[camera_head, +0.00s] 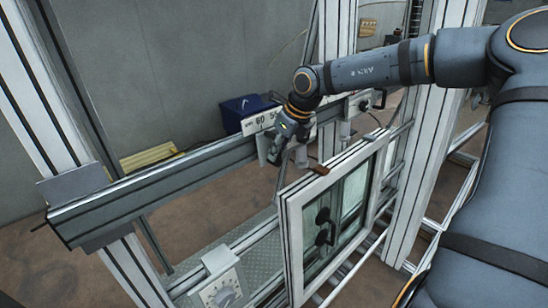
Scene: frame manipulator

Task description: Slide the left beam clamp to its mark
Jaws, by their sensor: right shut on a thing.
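A grey beam (160,183) runs from the lower left up to the right across the frame. My right gripper (276,150) reaches down to the beam near its middle and is shut on the left beam clamp (264,147). Only a pale plate of this clamp shows; the gripper hides most of the rest. A white scale label (260,121) with numbers, 60 among them, stands on the beam beside the gripper. The mark itself cannot be made out. A second clamp (360,103) with a dark knob sits farther right on the beam. My left gripper is not in view.
A framed window panel (291,247) with black handles stands just in front of the gripper. A dial plate (221,290) is at the bottom. A blue bin (240,112) stands behind the beam. The beam's left stretch looks clear.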

